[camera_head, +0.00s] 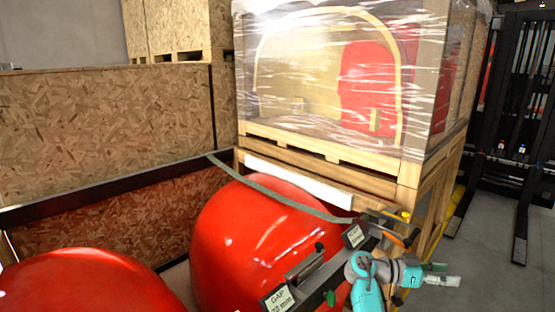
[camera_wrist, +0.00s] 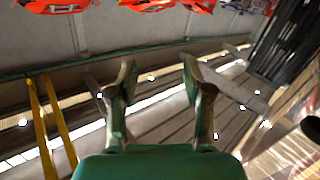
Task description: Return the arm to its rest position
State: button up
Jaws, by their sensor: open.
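My gripper (camera_head: 438,274) shows at the lower right of the head view, at the end of my turquoise arm, pointing right. In the wrist view my gripper (camera_wrist: 158,78) has its two fingers spread apart, with nothing between them. It is open and empty. The large red nosecone (camera_head: 250,240) is left of my arm, with a dark strap across its top. A second red nosecone (camera_head: 85,285) is at the lower left, cut off by the frame edge.
A plastic-wrapped crate (camera_head: 345,80) on a wooden frame stands behind my arm. Chipboard crates (camera_head: 105,110) stand at the left. A black forklift mast (camera_head: 525,80) is at the right, with grey floor (camera_head: 495,250) before it. Orange garments (camera_wrist: 155,5) and yellow bars (camera_wrist: 52,120) show in the wrist view.

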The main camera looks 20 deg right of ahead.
jog(key=s+a+f+n+t+y, duration=0.15)
jog(key=a+f+n+t, duration=0.4)
jog(key=f, duration=0.55)
jog(key=s+a+f+n+t+y, duration=0.1)
jog(key=s+a+f+n+t, duration=0.35)
jog(key=f, duration=0.65)
jog(key=s+a+f+n+t+y, duration=0.3)
jog(key=s+a+f+n, duration=0.15)
jog(key=a, duration=0.25)
jog(key=s+a+f+n+t+y, duration=0.3)
jog(key=s+a+f, duration=0.15)
jog(key=a, duration=0.25)
jog(key=s+a+r+n+t+y, duration=0.1)
jog(key=s+a+r+y, duration=0.15)
jog(key=s+a, duration=0.4)
jog(key=s+a+r+n+t+y, duration=0.2)
jog(key=s+a+y, duration=0.1)
jog(key=s+a, duration=0.3)
jog(key=s+a+r+t+y, duration=0.2)
jog(key=s+a+r, duration=0.1)
jog(key=s+r, duration=0.8)
notch_tip(320, 180, up, 4)
jog(key=shift+s+r, duration=0.15)
jog(key=shift+s, duration=0.05)
